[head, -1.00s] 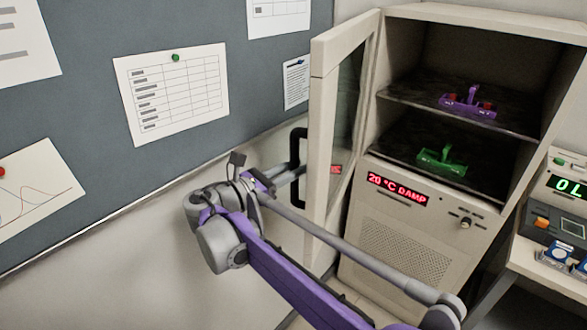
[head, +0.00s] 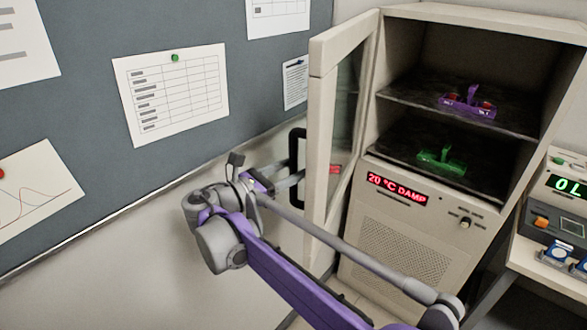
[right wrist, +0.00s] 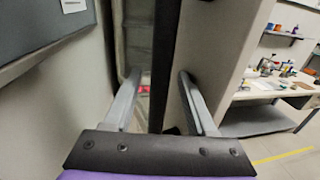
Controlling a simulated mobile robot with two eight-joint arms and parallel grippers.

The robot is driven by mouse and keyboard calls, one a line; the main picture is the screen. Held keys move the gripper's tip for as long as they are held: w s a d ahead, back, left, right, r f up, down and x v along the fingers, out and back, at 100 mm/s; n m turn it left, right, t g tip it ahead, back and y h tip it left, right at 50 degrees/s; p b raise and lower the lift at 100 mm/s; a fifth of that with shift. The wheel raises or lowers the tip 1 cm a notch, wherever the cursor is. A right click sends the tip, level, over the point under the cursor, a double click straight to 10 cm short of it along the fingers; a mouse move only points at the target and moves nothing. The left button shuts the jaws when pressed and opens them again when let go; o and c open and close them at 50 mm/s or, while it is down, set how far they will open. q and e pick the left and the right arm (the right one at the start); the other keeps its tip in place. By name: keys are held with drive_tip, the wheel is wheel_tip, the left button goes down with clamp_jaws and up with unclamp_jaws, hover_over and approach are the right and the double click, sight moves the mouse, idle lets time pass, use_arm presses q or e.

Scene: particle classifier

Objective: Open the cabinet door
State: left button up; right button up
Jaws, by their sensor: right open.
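The cabinet (head: 400,235) stands at the right in the head view, and its glass-paned door (head: 322,130) is swung wide open toward the wall. The door has a black vertical handle (head: 294,160) on its outer face. Whether a finger touches the bar is unclear. My left gripper is not in view.
Inside the cabinet, a purple rack (head: 467,103) is on the upper shelf and a green rack (head: 441,160) on the lower one. A bench with instruments (head: 560,225) stands at the right. The wall with a grey board (head: 235,90) is close behind the open door.

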drive_tip(key=b+v, duration=0.1)
drive_tip(key=v, duration=0.9)
drive_tip(key=shift+s+a, duration=0.3)
